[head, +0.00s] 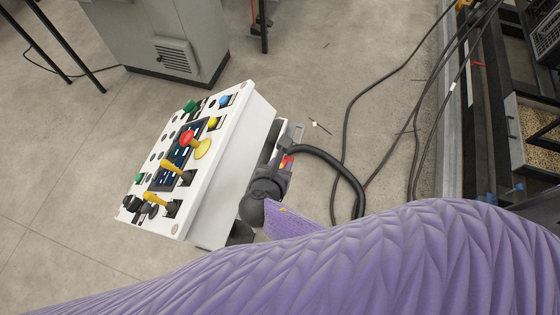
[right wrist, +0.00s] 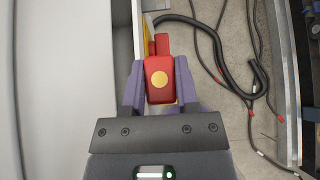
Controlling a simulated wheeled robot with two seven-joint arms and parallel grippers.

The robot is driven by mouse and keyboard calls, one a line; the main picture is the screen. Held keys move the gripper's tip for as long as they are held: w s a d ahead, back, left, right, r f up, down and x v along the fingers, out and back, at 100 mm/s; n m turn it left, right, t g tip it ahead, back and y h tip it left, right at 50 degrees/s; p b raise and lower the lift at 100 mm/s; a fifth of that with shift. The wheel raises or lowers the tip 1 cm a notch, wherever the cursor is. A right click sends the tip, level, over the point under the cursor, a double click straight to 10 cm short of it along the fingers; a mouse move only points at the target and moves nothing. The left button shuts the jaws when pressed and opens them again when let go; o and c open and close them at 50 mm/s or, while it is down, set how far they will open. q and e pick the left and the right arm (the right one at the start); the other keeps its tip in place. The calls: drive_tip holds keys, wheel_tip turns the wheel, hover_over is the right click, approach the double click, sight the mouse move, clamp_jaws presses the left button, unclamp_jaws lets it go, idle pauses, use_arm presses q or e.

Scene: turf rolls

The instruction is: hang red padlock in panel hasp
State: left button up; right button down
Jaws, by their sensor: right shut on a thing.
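The red padlock (right wrist: 159,82), with a round gold disc on its face, is between the two purple fingers of my right gripper (right wrist: 158,92) in the right wrist view. The gripper is shut on it. In the head view my right gripper (head: 287,152) is beside the right side of the white control panel (head: 225,165), and a small red part of the padlock (head: 287,162) shows. The padlock's upper end is close to the panel's edge; I cannot tell whether they touch. I cannot clearly make out the hasp or the padlock's shackle. My left gripper is not in view.
The panel face carries coloured buttons, yellow-handled levers and a red knob (head: 187,138). A thick black hose (head: 345,170) loops right of the gripper, with thinner cables on the floor beyond. A grey cabinet (head: 165,40) stands behind. A rack with a bin (head: 530,140) is at far right.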

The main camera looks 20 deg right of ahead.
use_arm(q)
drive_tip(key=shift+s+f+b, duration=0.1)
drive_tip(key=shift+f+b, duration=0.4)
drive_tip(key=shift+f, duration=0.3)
use_arm(e)
drive_tip(key=shift+f, duration=1)
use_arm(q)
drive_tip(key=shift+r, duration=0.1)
use_arm(e)
drive_tip(key=shift+r, duration=0.1)
use_arm(q)
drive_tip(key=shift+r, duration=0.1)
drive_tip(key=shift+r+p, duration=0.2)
drive_tip(key=shift+p, duration=0.2)
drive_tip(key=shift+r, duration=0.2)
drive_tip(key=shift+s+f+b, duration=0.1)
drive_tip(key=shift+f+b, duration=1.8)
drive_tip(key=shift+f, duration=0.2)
use_arm(e)
drive_tip(key=shift+w+a+f, duration=0.15)
drive_tip(key=shift+f, duration=2.2)
